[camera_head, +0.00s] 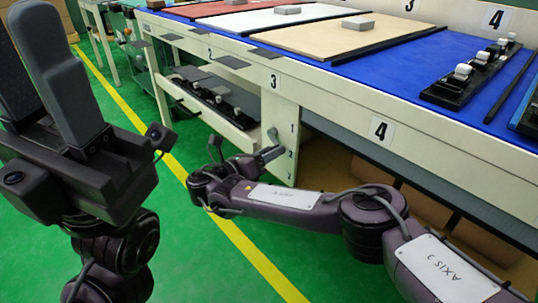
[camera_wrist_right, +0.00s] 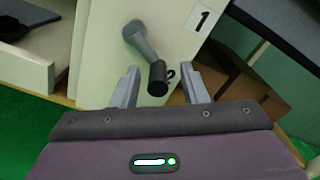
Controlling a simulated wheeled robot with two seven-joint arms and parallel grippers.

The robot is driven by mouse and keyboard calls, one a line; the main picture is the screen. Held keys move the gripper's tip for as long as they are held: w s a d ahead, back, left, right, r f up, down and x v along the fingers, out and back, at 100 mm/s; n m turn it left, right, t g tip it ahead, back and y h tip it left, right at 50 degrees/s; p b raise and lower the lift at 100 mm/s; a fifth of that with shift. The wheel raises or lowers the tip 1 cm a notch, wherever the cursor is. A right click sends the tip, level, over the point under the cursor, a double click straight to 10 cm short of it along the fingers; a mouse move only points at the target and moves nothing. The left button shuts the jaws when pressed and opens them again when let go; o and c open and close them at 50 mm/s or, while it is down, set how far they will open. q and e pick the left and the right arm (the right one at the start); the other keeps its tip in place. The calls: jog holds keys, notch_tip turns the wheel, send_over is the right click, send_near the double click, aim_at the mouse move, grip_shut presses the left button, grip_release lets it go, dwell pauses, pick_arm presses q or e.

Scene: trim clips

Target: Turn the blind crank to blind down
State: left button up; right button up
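The blind crank is a grey lever with a black handle on the cream end panel below the bench. In the head view its grey arm (camera_head: 272,135) shows beside the marks 1 and 2. My left gripper (camera_head: 20,42) is open and empty at the far left.
A grey ribbed strip (camera_head: 345,138), possibly the blind, hangs under the bench edge above brown boxes (camera_head: 425,205). A lower shelf (camera_head: 225,123) with small parts juts out left of the crank panel. The green floor (camera_head: 195,260) in front is clear.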

jog(key=shift+c, duration=0.2)
grip_shut()
jog(key=m, duration=0.2)
jog(key=f+m, duration=0.1)
jog(key=shift+w+a+f+p, duration=0.1)
jog(key=shift+w+a+p, duration=0.2)
jog(key=shift+w+a+f+m+b, duration=0.1)
jog(key=shift+w+f+m+b, duration=0.1)
jog(key=shift+m, duration=0.45)
jog(key=shift+w+a+f+m+b, duration=0.1)
jog(key=shift+m+b, duration=0.1)
jog(key=shift+m, duration=0.5)
jog(key=shift+w+a+f+m+b, duration=0.1)
jog(key=shift+w+f+m+b, duration=0.1)
jog(key=shift+m, duration=0.45)
jog(key=shift+o, duration=0.2)
grip_release()
jog(key=shift+r, duration=0.1)
